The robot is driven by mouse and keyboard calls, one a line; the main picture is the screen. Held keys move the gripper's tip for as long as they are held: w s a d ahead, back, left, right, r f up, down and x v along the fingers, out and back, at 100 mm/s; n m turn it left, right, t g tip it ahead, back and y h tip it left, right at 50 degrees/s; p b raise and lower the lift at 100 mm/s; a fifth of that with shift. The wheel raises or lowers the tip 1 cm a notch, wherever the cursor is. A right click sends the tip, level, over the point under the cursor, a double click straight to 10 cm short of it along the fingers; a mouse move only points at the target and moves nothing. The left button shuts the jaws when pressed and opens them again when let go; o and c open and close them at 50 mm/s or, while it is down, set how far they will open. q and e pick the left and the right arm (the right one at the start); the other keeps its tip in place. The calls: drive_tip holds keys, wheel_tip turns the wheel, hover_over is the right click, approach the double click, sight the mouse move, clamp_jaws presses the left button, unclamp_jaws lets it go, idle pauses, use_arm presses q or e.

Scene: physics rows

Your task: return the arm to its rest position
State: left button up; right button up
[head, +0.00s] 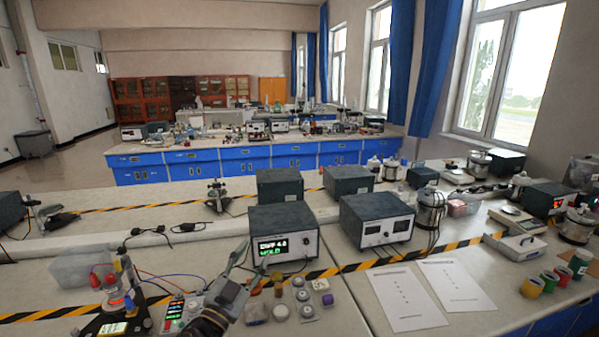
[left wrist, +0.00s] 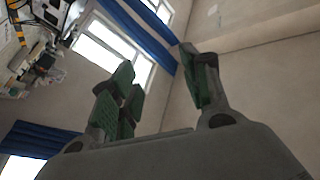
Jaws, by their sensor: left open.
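My left gripper (head: 246,266) comes in at the lower middle of the head view, above the near bench (head: 350,318). Its fingers point up and away. In the left wrist view its green-padded fingers (left wrist: 158,78) are spread apart with nothing between them. Behind them are wall and windows, so the hand is tilted upward. My right gripper is in neither view.
A power-supply box with a lit display (head: 283,238) stands just beyond the gripper. Small round parts (head: 302,295) lie to its right, and a lit meter (head: 175,310) is beside it on the left. Two paper sheets (head: 405,297) lie flat further right.

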use_arm(q)
drive_tip(key=s+a+f+n+g+y, duration=0.3)
drive_tip(key=a+f+n+y, duration=0.15)
drive_tip(key=f, duration=0.35)
drive_tip(key=s+a+f+n+g+y, duration=0.35)
drive_tip(key=a+f+y, duration=0.2)
drive_tip(key=f, duration=0.25)
drive_tip(key=s+f+g+h, duration=0.1)
drive_tip(key=s+f+g, duration=0.45)
drive_tip(key=s, duration=0.45)
drive_tip(key=s+f+g+h, duration=0.2)
drive_tip(key=s+f+g, duration=0.3)
drive_tip(key=s, duration=0.4)
wheel_tip(320, 180, down, 33)
drive_tip(key=s, duration=0.2)
drive_tip(key=s+a+f, duration=0.2)
drive_tip(key=s+f, duration=0.8)
drive_tip(key=s, duration=0.1)
drive_tip(key=s+a+f+m+g, duration=0.1)
drive_tip(key=s+a+f, duration=0.1)
drive_tip(key=s+f, duration=0.8)
drive_tip(key=shift+s+a+f+g+y, duration=0.2)
drive_tip(key=shift+s+g+y, duration=0.1)
drive_tip(key=shift+s, duration=0.7)
